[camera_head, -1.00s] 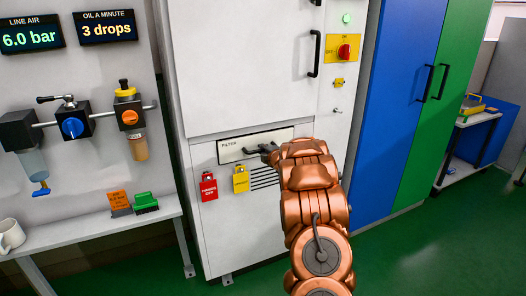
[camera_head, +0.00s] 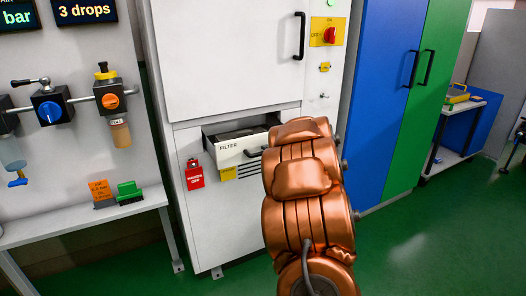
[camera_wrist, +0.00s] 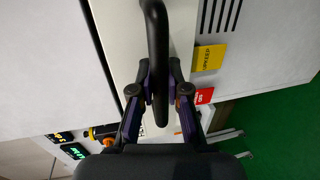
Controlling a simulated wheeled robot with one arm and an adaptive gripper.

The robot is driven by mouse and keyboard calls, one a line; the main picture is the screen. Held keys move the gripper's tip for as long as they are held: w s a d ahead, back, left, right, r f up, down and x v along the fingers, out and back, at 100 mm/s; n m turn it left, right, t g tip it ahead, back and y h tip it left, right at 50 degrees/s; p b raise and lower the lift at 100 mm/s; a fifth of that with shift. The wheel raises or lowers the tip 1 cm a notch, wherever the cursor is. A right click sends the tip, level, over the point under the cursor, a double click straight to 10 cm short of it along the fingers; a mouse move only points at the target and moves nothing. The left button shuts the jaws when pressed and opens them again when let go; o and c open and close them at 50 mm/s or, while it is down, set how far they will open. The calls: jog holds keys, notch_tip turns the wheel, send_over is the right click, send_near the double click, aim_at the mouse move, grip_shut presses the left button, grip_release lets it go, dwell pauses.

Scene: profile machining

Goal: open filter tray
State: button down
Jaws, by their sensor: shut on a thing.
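The filter tray (camera_head: 232,151) is a white drawer marked FILTER in the lower part of the white cabinet. It stands partly pulled out, and its dark inside shows above the front panel. In the wrist view, my gripper (camera_wrist: 160,88) is shut on the tray's black bar handle (camera_wrist: 157,38). In the head view, my copper arm covers the gripper and most of the handle.
A red HANDS OFF tag (camera_head: 194,177) and a yellow tag (camera_head: 228,174) are on the cabinet beside and below the tray. Blue (camera_head: 378,100) and green lockers are at right. Green floor is open in front.

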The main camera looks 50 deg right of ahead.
jog(key=f+v, duration=0.1)
jog(key=v, duration=0.5)
jog(key=shift+s+a+f+b, duration=0.15)
jog(key=shift+s+f+b, duration=0.1)
jog(key=shift+b, duration=0.15)
jog(key=c, duration=1.1)
grip_release()
jog(key=shift+r, duration=0.1)
jog(key=shift+c, duration=0.2)
jog(key=v, duration=1.2)
jog(key=shift+w, duration=0.1)
